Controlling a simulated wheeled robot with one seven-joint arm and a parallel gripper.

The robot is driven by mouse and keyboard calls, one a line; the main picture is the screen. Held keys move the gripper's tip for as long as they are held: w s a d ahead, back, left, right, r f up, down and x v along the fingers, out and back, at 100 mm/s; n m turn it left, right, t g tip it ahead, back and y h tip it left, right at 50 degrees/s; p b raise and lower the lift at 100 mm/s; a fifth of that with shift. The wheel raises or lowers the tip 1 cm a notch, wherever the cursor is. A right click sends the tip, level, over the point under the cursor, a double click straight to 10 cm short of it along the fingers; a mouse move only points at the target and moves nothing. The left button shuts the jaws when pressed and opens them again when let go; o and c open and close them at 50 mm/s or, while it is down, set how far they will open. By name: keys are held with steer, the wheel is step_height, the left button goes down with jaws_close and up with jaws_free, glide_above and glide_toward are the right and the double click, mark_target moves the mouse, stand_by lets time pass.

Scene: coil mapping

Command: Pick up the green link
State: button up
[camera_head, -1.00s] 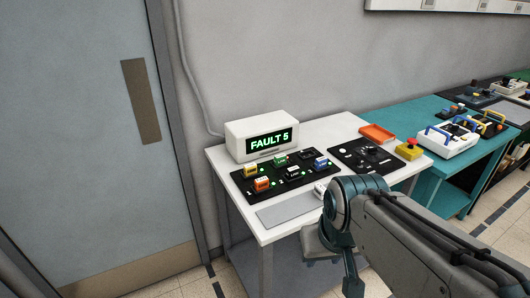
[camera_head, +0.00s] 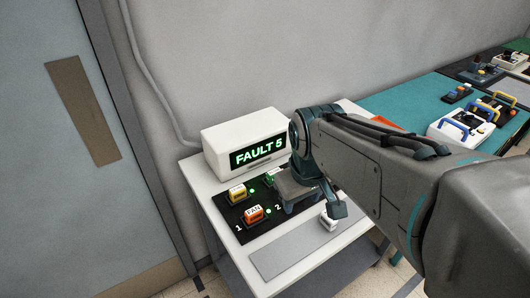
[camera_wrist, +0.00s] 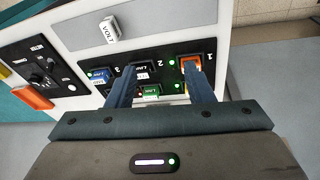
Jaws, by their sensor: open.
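The green link (camera_head: 271,176) sits in the black panel, partly hidden behind my gripper in the head view. In the wrist view the green link (camera_wrist: 151,92) shows between my two fingers, nearer the left one. My gripper (camera_wrist: 160,80) is open and empty above the panel, with fingers spread apart. The left finger overlaps the black link (camera_wrist: 141,70) and the right finger overlaps the orange link (camera_wrist: 188,63) in this view. I cannot tell how high the fingertips are above the panel.
The panel (camera_head: 232,216) also holds a yellow link (camera_head: 237,192) and a blue link (camera_wrist: 98,75). The FAULT 5 display box (camera_head: 235,137) stands behind. An orange tray (camera_wrist: 32,97) is on the table.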

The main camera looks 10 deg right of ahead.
steer(key=w+n+g, duration=0.2)
steer(key=w+n, duration=0.8)
steer(key=w, duration=0.5)
steer(key=n, duration=0.9)
glide_above(271, 173)
steer(key=w, duration=0.1)
step_height(271, 173, down, 5)
steer(key=shift+n+g, duration=0.3)
steer(key=f, duration=0.8)
steer(key=shift+d+f+p, duration=0.1)
steer(key=shift+d+p, duration=0.2)
steer(key=shift+p, duration=0.1)
steer(key=shift+s+a+f+p, duration=0.1)
steer(key=shift+s+f+p, duration=0.1)
steer(key=shift+f, duration=0.7)
steer(key=shift+s+a+f+p, duration=0.1)
steer(key=shift+f+p, duration=0.1)
steer(key=shift+f, duration=0.65)
steer(key=shift+s+f+p, duration=0.15)
steer(key=shift+f+p, duration=0.05)
steer(key=shift+f, duration=0.7)
jaws_close()
